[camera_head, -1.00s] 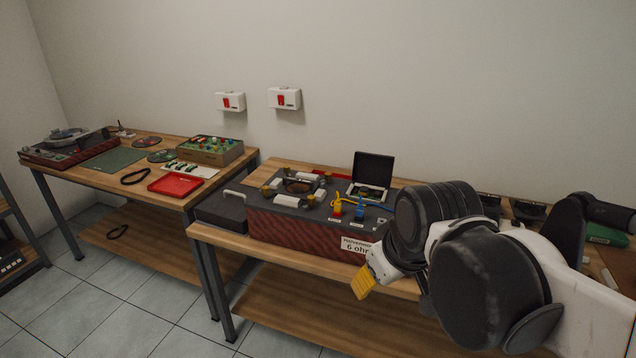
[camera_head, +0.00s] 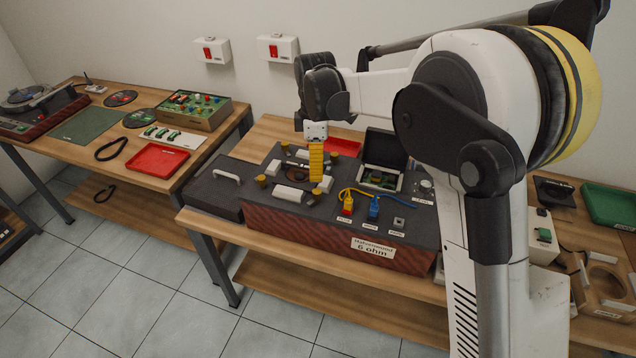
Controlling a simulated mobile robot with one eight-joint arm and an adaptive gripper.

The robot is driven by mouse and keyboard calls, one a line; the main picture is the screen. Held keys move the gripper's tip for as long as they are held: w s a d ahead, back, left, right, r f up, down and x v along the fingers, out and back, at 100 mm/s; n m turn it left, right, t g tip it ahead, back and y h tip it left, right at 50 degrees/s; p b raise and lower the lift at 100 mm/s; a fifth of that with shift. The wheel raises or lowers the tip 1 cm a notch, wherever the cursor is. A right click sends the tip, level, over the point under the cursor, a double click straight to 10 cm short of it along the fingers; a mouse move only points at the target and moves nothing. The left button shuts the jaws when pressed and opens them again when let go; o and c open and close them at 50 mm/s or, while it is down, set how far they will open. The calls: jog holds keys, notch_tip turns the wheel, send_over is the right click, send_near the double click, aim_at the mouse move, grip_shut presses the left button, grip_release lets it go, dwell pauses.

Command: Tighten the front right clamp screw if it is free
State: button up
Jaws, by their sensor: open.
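The dark-topped speaker box (camera_head: 335,240) with red patterned sides and a "6 ohm" label stands on the near bench. A round dark driver opening (camera_head: 286,180) in its top is ringed by white clamp blocks (camera_head: 288,193) and brass-coloured knobs. The front right knob (camera_head: 316,193) stands beside a white block (camera_head: 325,184). Whether it is loose or tight I cannot tell. My gripper (camera_head: 316,178) points down over the right side of the ring, close to that knob. It is open, and I see nothing held in it. Its yellow finger hides part of the ring.
Yellow and blue plugs with leads (camera_head: 374,207) stand on the box's right part. An open black case (camera_head: 384,150) is behind them. A dark case with a white handle (camera_head: 224,177) lies left of the box. A red tray (camera_head: 158,160) is on the left bench.

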aim_at(316, 191)
notch_tip(316, 191, down, 10)
jog(key=b, duration=0.2)
jog(key=shift+r+b, duration=0.25)
jog(key=shift+b, duration=0.1)
grip_shut()
